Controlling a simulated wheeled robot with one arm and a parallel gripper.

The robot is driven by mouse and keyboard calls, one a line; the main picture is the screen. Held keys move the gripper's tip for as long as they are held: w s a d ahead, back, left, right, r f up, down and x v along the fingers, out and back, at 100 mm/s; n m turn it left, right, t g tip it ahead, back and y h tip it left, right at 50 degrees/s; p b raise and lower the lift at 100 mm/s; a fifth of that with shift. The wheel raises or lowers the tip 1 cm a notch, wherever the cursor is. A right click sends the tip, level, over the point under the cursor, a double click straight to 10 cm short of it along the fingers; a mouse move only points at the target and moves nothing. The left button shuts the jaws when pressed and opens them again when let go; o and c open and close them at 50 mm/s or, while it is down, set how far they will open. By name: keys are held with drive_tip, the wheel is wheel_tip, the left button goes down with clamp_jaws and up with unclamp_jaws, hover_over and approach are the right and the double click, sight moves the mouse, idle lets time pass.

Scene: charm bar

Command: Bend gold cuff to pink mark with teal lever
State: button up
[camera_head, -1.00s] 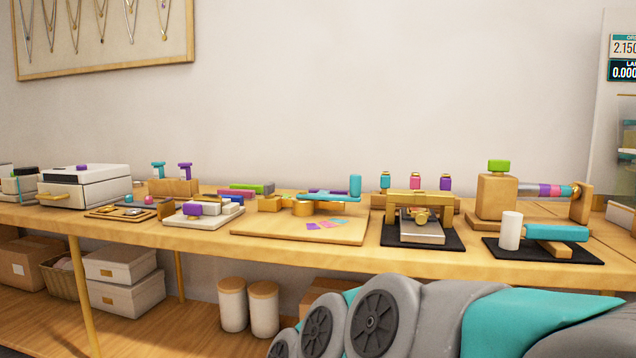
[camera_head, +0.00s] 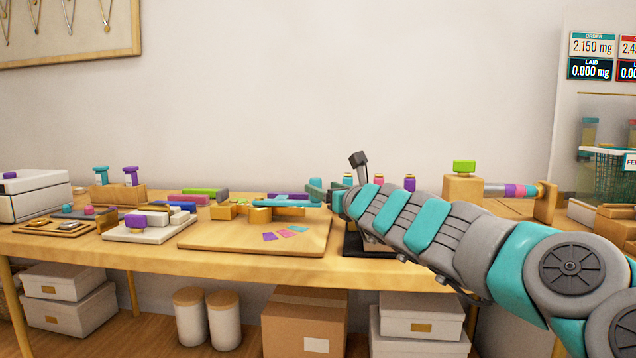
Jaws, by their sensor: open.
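The bending jig stands on a wooden board (camera_head: 215,241). Its teal lever (camera_head: 283,203) lies across a gold round part (camera_head: 260,215) and ends at the right in an upright teal knob (camera_head: 315,187). The pink mark (camera_head: 287,233) lies on the board between a purple and a teal mark. I cannot make out the gold cuff apart from the other gold parts. My gripper (camera_head: 330,194) is open at the teal knob, at the lever's right end. Its fingers are small and overlap the knob in view, so I cannot tell whether they touch it.
A white tray (camera_head: 150,237) with coloured blocks stands left of the board. My arm covers most of the black-mat station to the right.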

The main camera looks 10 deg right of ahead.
drive_tip(key=shift+p+x, duration=0.7)
drive_tip(key=shift+x, duration=3)
drive_tip(key=shift+s+a+f, duration=0.1)
drive_tip(key=shift+a, duration=0.05)
drive_tip(key=shift+c, duration=0.2)
clamp_jaws()
